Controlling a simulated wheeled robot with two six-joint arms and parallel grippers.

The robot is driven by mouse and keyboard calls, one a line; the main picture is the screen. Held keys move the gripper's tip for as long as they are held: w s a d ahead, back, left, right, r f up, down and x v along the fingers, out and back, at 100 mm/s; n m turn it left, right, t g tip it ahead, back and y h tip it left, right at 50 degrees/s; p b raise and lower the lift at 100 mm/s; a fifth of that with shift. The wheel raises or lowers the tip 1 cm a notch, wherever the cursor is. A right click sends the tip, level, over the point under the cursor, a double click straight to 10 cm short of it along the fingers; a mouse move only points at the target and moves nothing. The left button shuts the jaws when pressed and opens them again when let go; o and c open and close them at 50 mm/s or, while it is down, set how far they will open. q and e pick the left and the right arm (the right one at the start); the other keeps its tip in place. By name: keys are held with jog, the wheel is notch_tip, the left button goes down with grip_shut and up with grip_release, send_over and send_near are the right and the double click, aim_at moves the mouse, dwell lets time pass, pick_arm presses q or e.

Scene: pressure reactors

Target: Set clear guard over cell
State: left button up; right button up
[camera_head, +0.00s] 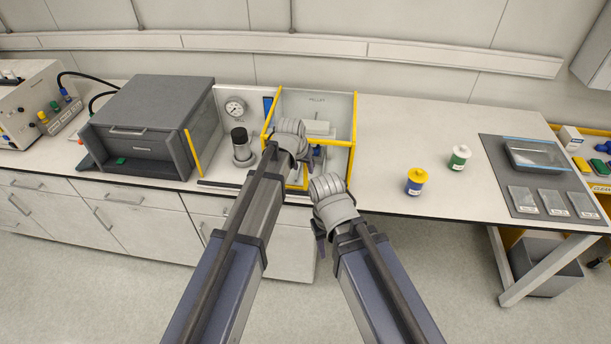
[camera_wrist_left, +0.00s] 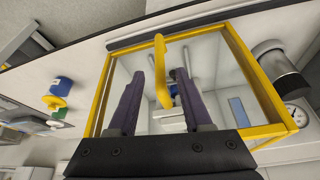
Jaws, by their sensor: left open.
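The clear guard (camera_head: 354,125), a box of clear panels with a yellow frame, stands on the bench below a "PELLET" label. In the left wrist view its yellow frame (camera_wrist_left: 262,85) fills the middle, with a yellow handle (camera_wrist_left: 163,72) between my left fingers. My left gripper (camera_wrist_left: 155,85) is open around this handle; contact cannot be told. In the head view my left wrist largely hides that gripper. Pale and blue parts (camera_head: 318,128) show through the guard; I cannot tell whether they are the cell. My right gripper (camera_head: 319,238) is mostly hidden below its wrist, in front of the bench edge.
A steel cylinder with a black top (camera_head: 241,147) stands close left of the guard, below a gauge (camera_head: 235,108). A grey drawer unit (camera_head: 150,125) is further left. Yellow-lidded (camera_head: 416,181) and green-banded (camera_head: 459,158) jars stand right. Bench between guard and jars is clear.

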aim_at(305, 172)
pick_arm(q)
jog(key=b+x, duration=0.6)
jog(key=x, duration=0.1)
jog(key=shift+f, duration=0.1)
jog(key=shift+c, duration=0.3)
grip_shut()
dwell(1.0)
